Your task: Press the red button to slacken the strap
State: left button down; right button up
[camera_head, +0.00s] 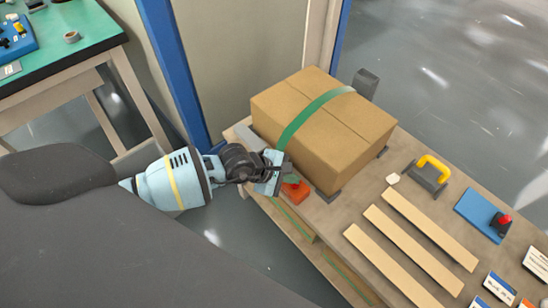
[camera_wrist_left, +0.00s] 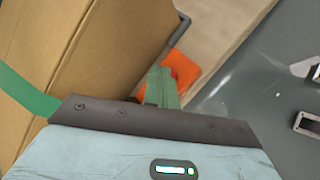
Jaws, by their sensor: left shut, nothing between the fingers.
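A brown cardboard box (camera_head: 325,125) sits on the wooden bench with a green strap (camera_head: 305,117) across its top. An orange button box (camera_head: 296,191) is at the bench's near left edge, beside the carton. In the left wrist view the orange box (camera_wrist_left: 182,73) shows a small red button (camera_wrist_left: 173,73), mostly hidden behind my fingers. My left gripper (camera_head: 291,180) is shut and empty, its green fingertips over the orange box; they also show in the left wrist view (camera_wrist_left: 162,86). I cannot tell whether they touch the button. My right gripper is not in view.
On the bench (camera_head: 385,183) are several wooden slats (camera_head: 415,248), a yellow-handled tool (camera_head: 432,168) and a blue plate (camera_head: 480,210) with a red knob (camera_head: 505,219). A blue post (camera_head: 176,70) stands behind my left arm. A green-topped table (camera_head: 85,40) is at the far left.

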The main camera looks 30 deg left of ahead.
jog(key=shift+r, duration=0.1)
